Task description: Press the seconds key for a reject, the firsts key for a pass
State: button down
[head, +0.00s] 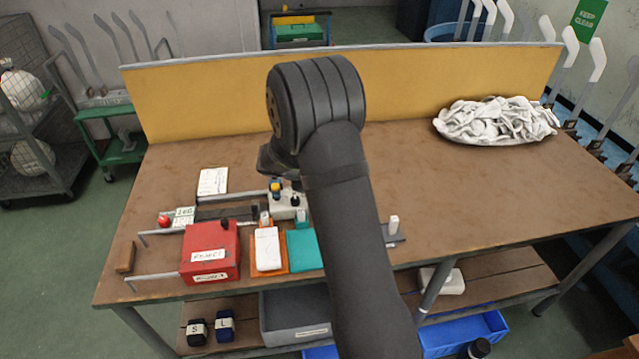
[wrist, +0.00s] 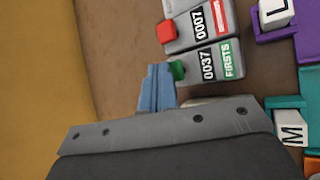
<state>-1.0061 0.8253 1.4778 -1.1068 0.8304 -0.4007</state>
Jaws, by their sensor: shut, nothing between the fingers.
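In the wrist view, a grey counter with a green key (wrist: 177,70) reads 0037 and carries a green FIRSTS label (wrist: 232,60). Beside it, above in the picture, a second grey counter with a red key (wrist: 166,32) reads 0007; its red label (wrist: 220,16) is too small to read. My gripper (wrist: 158,84) is shut and empty, its blue fingertips right at the green key; I cannot tell whether they touch. In the head view my arm covers most of this area. A red box (head: 210,235) labelled REJECT stands at the left.
An orange tray (head: 284,266) holds a white item, with a teal tray (head: 303,252) beside it. Blocks marked L (wrist: 275,12) and M (wrist: 290,128) stand near the counters. A white sock pile (head: 497,122) lies at the back right. The table's right half is mostly clear.

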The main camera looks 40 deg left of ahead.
jog(key=shift+f, duration=0.65)
dwell(0.5)
jog(key=shift+r, duration=1.1)
jog(key=shift+r, duration=0.1)
jog(key=shift+r, duration=2.4)
notch_tip(320, 180, up, 4)
jog(key=shift+f, duration=0.1)
